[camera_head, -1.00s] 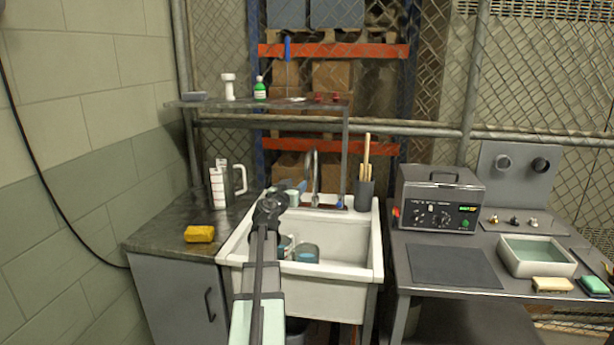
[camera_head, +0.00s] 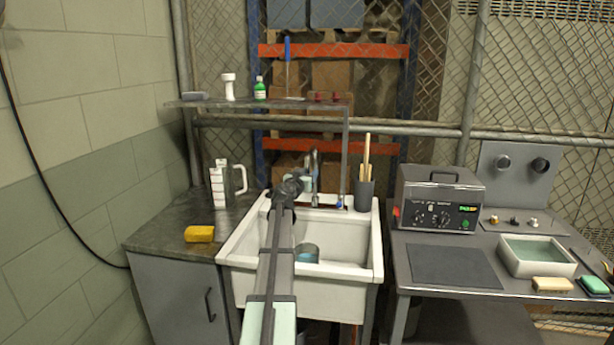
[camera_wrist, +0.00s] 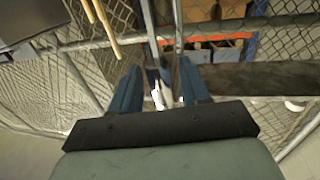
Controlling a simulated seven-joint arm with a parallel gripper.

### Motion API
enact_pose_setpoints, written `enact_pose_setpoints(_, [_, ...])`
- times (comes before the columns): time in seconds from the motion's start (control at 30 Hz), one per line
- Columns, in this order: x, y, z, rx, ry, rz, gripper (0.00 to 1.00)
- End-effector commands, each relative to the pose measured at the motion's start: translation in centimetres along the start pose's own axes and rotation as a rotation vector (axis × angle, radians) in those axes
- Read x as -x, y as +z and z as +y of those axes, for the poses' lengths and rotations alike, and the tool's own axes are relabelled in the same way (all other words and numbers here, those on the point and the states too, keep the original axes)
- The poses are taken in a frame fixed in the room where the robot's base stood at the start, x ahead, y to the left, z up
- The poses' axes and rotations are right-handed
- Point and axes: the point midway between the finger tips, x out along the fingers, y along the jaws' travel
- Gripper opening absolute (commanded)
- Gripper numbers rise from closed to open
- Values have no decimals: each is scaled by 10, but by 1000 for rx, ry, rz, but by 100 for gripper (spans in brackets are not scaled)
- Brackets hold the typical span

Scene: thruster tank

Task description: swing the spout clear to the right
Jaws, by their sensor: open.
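The spout (camera_head: 314,160) is a thin grey gooseneck rising at the back of the white sink (camera_head: 372,262). Its lower part is partly hidden by my gripper. My gripper (camera_head: 308,184) is at the back of the sink, close beside the spout in the picture. In the wrist view my two blue-grey fingers (camera_wrist: 160,86) are apart. Thin upright grey metal pieces show beyond and between them; I cannot tell which is the spout, or whether a finger touches it.
A dark holder with wooden sticks (camera_head: 364,194) stands right of the spout. The shelf (camera_head: 240,103) and its post (camera_head: 345,150) are close above and right. A blue-grey cup (camera_head: 306,253) sits in the sink.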

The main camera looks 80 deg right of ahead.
Motion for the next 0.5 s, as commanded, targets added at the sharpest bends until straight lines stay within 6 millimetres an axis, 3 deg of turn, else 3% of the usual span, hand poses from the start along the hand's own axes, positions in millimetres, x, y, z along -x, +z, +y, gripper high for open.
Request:
enact_pose_setpoints(0.07, [0,0,0,0,0,0,43])
enact_pose_setpoints(0.5, [0,0,0,0,0,0,1])
